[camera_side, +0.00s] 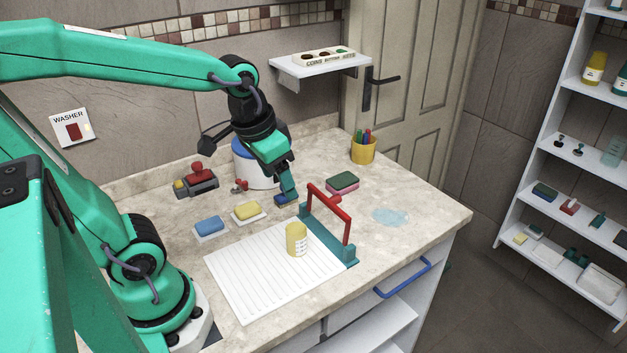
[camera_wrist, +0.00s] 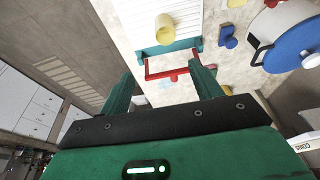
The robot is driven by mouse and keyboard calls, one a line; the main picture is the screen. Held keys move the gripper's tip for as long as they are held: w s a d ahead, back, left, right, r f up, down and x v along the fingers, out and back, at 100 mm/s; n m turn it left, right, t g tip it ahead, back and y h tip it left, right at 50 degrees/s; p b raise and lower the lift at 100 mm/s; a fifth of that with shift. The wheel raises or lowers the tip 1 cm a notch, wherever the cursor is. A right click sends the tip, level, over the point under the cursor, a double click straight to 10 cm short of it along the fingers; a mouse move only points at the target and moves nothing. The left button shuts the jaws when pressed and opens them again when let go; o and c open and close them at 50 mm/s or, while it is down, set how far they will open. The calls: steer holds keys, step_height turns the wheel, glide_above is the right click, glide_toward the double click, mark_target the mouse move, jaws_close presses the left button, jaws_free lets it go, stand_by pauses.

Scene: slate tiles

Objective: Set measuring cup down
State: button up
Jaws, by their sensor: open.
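The yellow measuring cup (camera_side: 296,240), with pale markings on its side, stands upright on the white ridged board (camera_side: 250,285). It also shows in the wrist view (camera_wrist: 164,30) at the top, beyond my fingers and apart from them. My gripper (camera_side: 287,190) is open and empty, behind the cup and higher. In the wrist view my two fingers (camera_wrist: 162,68) are spread wide with nothing between them close up. In the side view only one finger shows clearly.
A red bar frame on a teal base (camera_side: 347,220) stands along the board's right edge. A small blue item (camera_side: 281,200) lies below my gripper. Blue (camera_side: 209,227) and yellow (camera_side: 247,211) sponges lie left. A white pot (camera_side: 252,172) stands behind. A puddle (camera_side: 390,216) lies right.

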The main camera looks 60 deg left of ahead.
steer(key=shift+s+d+r+t, duration=0.25)
steer(key=shift+s+r+t, duration=0.35)
steer(key=shift+s+r, duration=0.35)
steer(key=shift+s+d+r+t, duration=0.2)
steer(key=shift+s+r+t, duration=0.4)
steer(key=shift+s, duration=0.5)
